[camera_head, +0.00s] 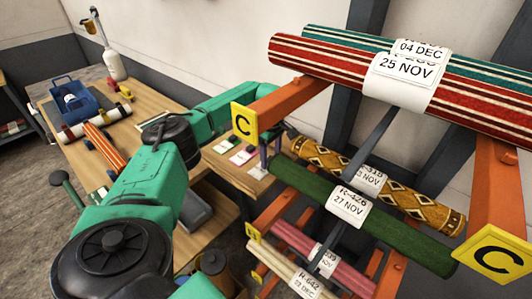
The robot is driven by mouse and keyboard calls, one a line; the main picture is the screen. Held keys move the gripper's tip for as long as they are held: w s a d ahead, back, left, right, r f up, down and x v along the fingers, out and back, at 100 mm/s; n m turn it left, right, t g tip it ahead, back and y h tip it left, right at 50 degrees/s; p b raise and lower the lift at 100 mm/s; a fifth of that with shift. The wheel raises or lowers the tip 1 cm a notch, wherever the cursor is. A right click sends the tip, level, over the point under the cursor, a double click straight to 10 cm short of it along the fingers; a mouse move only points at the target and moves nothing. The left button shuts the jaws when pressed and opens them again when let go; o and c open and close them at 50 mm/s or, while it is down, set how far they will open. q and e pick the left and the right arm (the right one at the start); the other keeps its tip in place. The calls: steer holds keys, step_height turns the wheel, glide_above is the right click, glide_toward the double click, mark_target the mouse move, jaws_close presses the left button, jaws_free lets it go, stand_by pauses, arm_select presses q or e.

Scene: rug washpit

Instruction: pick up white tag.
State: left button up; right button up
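Several small pale tags lie on the wooden bench beside the rack. One looks white with a dark green part (222,146), one has a pink-red part (241,157), and one has a purple part (258,171). Larger white labels are wrapped on the rolled rugs, one reading 25 NOV (405,68) and one reading R-426, 27 NOV (351,203). My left arm reaches over the bench from the left. My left gripper (270,150) seems to point down near the tags, partly hidden by the rack; its finger opening is unclear. My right gripper is out of view.
The orange rack (285,104) with yellow C signs (244,122) and rolled rugs stands close on the right.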

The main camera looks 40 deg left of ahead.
arm_select(q)
steer(key=shift+w, duration=0.1)
jaws_close()
steer(key=shift+r, duration=0.1)
